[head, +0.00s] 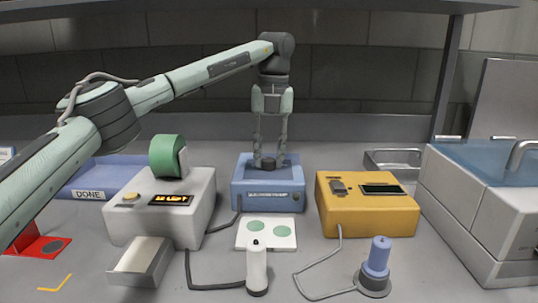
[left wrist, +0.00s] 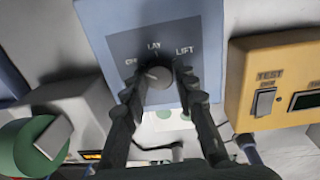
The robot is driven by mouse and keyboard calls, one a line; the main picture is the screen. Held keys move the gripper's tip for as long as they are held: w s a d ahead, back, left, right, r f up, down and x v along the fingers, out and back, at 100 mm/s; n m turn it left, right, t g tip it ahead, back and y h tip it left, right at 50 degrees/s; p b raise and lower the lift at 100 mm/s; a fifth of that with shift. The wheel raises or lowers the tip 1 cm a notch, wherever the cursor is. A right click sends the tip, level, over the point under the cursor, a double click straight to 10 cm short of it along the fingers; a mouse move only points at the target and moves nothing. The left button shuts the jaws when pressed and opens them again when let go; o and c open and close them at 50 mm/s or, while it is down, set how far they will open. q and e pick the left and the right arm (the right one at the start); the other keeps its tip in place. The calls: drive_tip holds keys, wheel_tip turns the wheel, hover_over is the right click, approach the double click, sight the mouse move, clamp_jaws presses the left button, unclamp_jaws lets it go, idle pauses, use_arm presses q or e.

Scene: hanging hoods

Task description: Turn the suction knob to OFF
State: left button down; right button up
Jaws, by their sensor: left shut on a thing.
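The suction knob (left wrist: 159,78) is a dark round knob on the top face of a blue box (head: 268,202). In the left wrist view a dark panel around it reads LAY at the top, LIFT at the right and a partly covered label, likely OFF, at the left. I cannot tell for sure which label the knob points to. My left gripper (head: 269,164) comes straight down over the blue box, its fingers shut on the knob from both sides. The fingers also show in the left wrist view (left wrist: 158,84) and cover part of the panel. My right gripper is not in view.
A white box (head: 190,212) with a green roll (head: 166,156) stands left, a yellow box (head: 365,218) right. A white card with green discs (head: 266,243), a white cylinder (head: 257,270) and a blue-topped tool (head: 376,262) are in front, with cables. A sink unit stands far right.

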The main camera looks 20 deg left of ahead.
sight(272, 159)
use_arm(q)
drive_tip(key=shift+n, duration=0.4)
drive_tip(key=c, duration=1.2)
unclamp_jaws()
drive_tip(key=shift+r, duration=0.1)
drive_tip(key=r, duration=1.2)
drive_tip(key=shift+w+d, duration=0.15)
drive_tip(key=shift+d, duration=0.15)
